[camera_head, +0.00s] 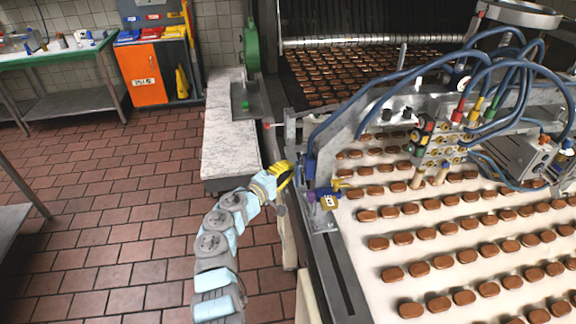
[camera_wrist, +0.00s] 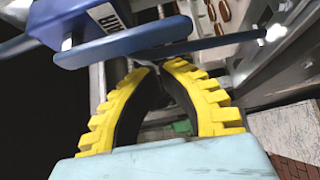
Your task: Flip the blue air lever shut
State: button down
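The blue air lever (camera_wrist: 140,43) crosses the upper part of the wrist view as a long flat bar, just beyond my fingertips. A blue body above it carries a white label that appears to read AIR, upside down. In the head view blue valve parts (camera_head: 310,168) show at the machine's left edge, but the lever's exact angle is hard to make out. My gripper (camera_head: 285,173) has yellow ridged fingers and is just left of these parts. In the wrist view its fingertips (camera_wrist: 158,67) come together close to the lever, with nothing visible held; contact cannot be told.
The machine's frame and blue hoses (camera_head: 375,85) stand right of my gripper, above a white belt (camera_head: 400,230) with rows of brown biscuits. A marble-topped counter (camera_head: 230,140) stands behind and left. The tiled floor at left is open.

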jog(key=shift+s+d+p, duration=0.25)
jog(key=shift+s+p, duration=0.25)
jog(key=shift+s, duration=0.65)
jog(key=shift+f, duration=0.1)
jog(key=shift+p, duration=0.5)
